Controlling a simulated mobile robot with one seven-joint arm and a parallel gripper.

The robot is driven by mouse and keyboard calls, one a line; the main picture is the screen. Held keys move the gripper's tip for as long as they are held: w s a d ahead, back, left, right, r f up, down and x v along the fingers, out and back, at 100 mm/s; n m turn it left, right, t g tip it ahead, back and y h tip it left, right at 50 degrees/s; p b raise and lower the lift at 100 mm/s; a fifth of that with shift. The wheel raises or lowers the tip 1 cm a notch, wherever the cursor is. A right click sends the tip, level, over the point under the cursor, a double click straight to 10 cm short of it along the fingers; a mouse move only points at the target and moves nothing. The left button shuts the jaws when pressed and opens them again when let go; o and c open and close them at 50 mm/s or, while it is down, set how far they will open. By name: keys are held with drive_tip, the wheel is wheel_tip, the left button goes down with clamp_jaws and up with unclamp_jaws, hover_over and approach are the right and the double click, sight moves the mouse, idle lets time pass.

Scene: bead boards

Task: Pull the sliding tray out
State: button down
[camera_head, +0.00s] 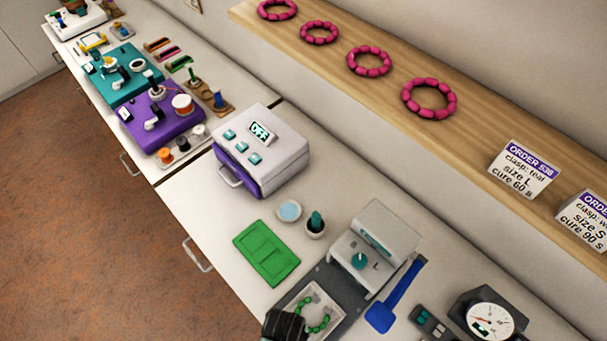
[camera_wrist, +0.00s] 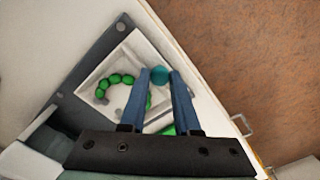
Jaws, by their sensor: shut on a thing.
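The sliding tray (camera_head: 337,325) is white and shallow, with a green bead bracelet (camera_head: 325,318) lying in it. It sits on a dark grey base (camera_head: 345,289) in front of a white device with a teal knob (camera_head: 360,260). The tray (camera_wrist: 133,41) and bracelet (camera_wrist: 113,80) also show in the wrist view. My gripper (camera_wrist: 160,79) has its two blue fingers around a teal knob (camera_wrist: 160,72) at the tray's front edge and is shut on it. In the head view my dark gripper (camera_head: 285,325) covers the tray's near left corner, and the fingertips are hidden.
A green mould board (camera_head: 266,252) lies left of the tray. A small dish (camera_head: 289,210) and a potted plant (camera_head: 315,228) stand behind it. A blue scoop (camera_head: 398,296) and a dial gauge (camera_head: 487,321) are at the right. The floor (camera_head: 90,190) beyond the counter's front edge is clear.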

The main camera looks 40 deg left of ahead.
drive_tip(key=shift+s, duration=0.25)
drive_tip(key=c, duration=0.6)
unclamp_jaws()
drive_tip(key=shift+c, duration=0.2)
drive_tip(key=shift+r, duration=0.25)
wheel_tip(320, 180, up, 12)
drive_tip(key=shift+r+b, duration=0.2)
drive_tip(key=shift+b, duration=0.1)
drive_tip(key=shift+w, duration=0.1)
